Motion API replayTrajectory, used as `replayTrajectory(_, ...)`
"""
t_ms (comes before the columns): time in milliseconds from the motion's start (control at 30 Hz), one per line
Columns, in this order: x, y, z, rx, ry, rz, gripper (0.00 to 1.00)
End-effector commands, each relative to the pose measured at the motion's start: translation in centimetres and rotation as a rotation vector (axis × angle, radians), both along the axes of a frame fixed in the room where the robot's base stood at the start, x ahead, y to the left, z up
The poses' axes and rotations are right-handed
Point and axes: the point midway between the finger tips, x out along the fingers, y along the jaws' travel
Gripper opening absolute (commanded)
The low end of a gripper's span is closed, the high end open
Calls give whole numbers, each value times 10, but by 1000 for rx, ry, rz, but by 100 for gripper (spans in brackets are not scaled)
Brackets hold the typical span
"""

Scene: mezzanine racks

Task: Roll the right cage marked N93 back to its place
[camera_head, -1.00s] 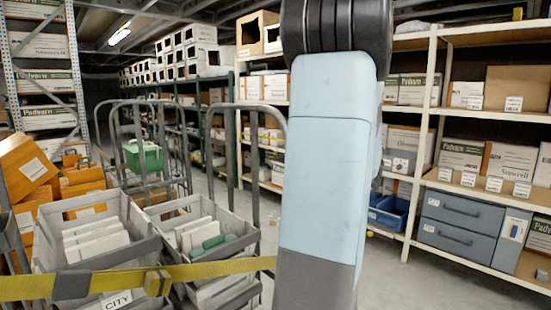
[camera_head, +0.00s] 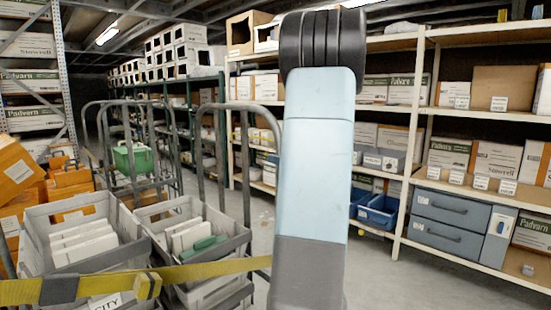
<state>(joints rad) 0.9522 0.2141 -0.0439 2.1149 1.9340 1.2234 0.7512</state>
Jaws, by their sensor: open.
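Several grey tubular wheeled cages stand at the left. The nearest ones hold grey totes with white files; the left tote (camera_head: 133,252) carries a partly hidden "CITY" label, and the right tote (camera_head: 228,262) also holds a green item. A yellow strap (camera_head: 205,270) with a buckle runs across in front of them. A cage frame (camera_head: 247,165) rises behind the right tote. Another cage (camera_head: 160,160) farther back carries a green crate (camera_head: 136,157). I can read no N93 mark on any cage. My blue-grey arm stands upright mid-picture and hides what is behind it; my gripper is out of view.
White shelving (camera_head: 408,180) with boxes, blue bins (camera_head: 377,212) and grey drawer units (camera_head: 447,225) lines the right. Orange boxes (camera_head: 70,185) are stacked at the far left. Grey floor (camera_head: 385,280) is clear right of my arm and along the aisle behind the cages.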

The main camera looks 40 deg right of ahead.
Motion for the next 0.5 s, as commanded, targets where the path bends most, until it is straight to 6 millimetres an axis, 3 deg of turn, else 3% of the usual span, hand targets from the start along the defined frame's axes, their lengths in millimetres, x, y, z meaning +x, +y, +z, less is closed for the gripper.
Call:
replayTrajectory(200,20,2,0,-1,1,1,57)
replayTrajectory(500,25,2,0,-1,0,0,57)
